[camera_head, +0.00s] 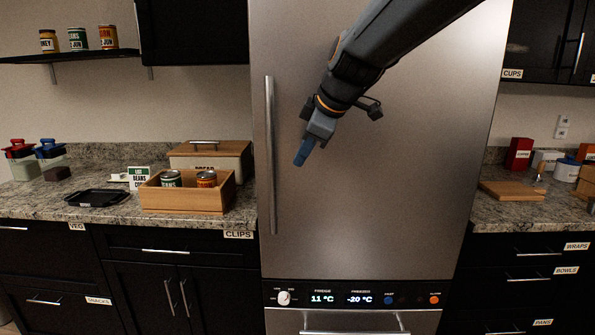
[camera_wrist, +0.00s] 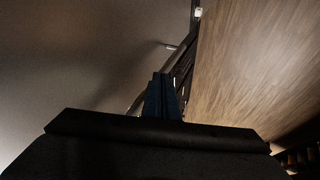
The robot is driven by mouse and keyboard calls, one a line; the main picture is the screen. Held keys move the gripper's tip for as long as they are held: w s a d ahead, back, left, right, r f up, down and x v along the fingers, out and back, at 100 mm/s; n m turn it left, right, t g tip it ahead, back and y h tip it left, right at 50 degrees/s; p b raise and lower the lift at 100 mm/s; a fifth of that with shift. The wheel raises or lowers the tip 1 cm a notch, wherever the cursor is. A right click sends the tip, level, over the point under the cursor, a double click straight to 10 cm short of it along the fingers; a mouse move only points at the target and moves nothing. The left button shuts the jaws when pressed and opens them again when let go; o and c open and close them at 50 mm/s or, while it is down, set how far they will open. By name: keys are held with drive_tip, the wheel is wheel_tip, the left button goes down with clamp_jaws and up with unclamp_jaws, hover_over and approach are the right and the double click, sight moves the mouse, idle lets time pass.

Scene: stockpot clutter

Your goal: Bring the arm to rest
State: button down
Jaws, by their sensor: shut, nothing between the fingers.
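My gripper (camera_head: 302,153) hangs in the air in front of the fridge door, with the arm reaching in from the upper right. Its blue fingers point down and to the left, close together and empty. In the wrist view the dark blue fingers (camera_wrist: 161,98) also show side by side with nothing between them. The steel fridge (camera_head: 400,190) fills the middle of the head view, its door shut. Its long vertical handle (camera_head: 270,155) is left of my fingers. I cannot tell the exact gap between my gripper and the door.
On the left counter a wooden box (camera_head: 185,200) holds two cans, beside a black tray (camera_head: 97,198) and a bread box (camera_head: 211,150). The right counter has a cutting board (camera_head: 511,191) and a red box (camera_head: 519,153). A shelf (camera_head: 70,56) with cans is at upper left.

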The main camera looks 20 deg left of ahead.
drive_tip(key=s+d+f+m+h, duration=0.2)
drive_tip(key=d+f+m, duration=0.45)
drive_tip(key=d, duration=0.65)
drive_tip(key=s+d+f+m+h, duration=0.2)
drive_tip(key=s+d+f+m, duration=0.15)
drive_tip(key=d+f, duration=0.75)
drive_tip(key=s+d+f+m+g+h, duration=0.1)
drive_tip(key=s+d+f+m, duration=0.3)
drive_tip(key=s+d, duration=0.4)
drive_tip(key=s+d+f+m+g+h, duration=0.1)
drive_tip(key=s+d+f+m, duration=0.4)
drive_tip(key=d, duration=0.5)
drive_tip(key=s+m+g, duration=0.1)
drive_tip(key=s, duration=0.1)
drive_tip(key=shift+s, duration=0.4)
